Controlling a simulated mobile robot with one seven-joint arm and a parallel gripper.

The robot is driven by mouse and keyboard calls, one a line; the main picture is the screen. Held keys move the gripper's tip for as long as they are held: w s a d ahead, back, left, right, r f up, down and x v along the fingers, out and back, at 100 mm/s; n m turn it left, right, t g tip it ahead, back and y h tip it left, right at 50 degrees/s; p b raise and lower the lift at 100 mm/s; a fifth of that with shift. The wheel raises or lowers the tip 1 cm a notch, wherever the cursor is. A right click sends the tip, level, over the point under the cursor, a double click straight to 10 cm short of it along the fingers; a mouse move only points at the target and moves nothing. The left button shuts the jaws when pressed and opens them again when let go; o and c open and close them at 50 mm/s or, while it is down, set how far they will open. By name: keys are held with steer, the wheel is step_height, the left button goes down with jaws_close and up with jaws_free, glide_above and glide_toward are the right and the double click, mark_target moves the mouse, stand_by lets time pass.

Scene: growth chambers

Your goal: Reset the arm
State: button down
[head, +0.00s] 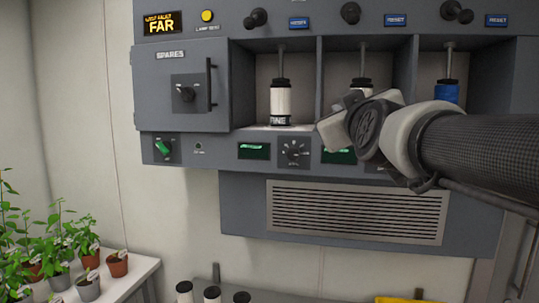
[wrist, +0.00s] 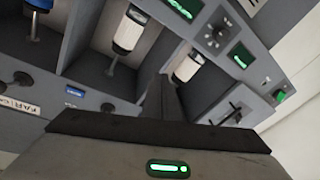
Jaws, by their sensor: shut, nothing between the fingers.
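My arm (head: 480,150) reaches in from the right in the head view, in front of the grey wall unit (head: 210,217). Its wrist end covers part of the middle bay. My gripper shows in the wrist view (wrist: 168,98), with its dark fingers shut together and empty, pointing towards the unit's bays. In the head view the fingertips are hidden or cannot be made out. The bays hold a white cylinder (head: 281,100) on the left, a second white cylinder (head: 362,83) partly behind my wrist, and a blue cylinder (head: 446,92) on the right.
Black knobs (head: 255,18) and blue RESET labels (head: 395,20) line the unit's top. A SPARES door (head: 165,95) is closed at left. Potted plants (head: 118,264) stand on a white table at lower left. Dark-capped cylinders (head: 212,294) and a yellow object (head: 405,300) lie below.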

steer(key=s+f+m+g+p, duration=0.1)
steer(key=s+f+g, duration=0.5)
steer(key=s+f, duration=0.6)
steer(key=s+f+m+g+p, duration=0.1)
steer(key=s+f+m+g, duration=0.2)
steer(key=s+f+g, duration=0.4)
steer(key=s+f, duration=0.6)
steer(key=f, duration=0.5)
steer(key=shift+s+f+m+p, duration=0.25)
steer(key=shift+f+m+p, duration=0.05)
steer(key=shift+m+p, duration=0.1)
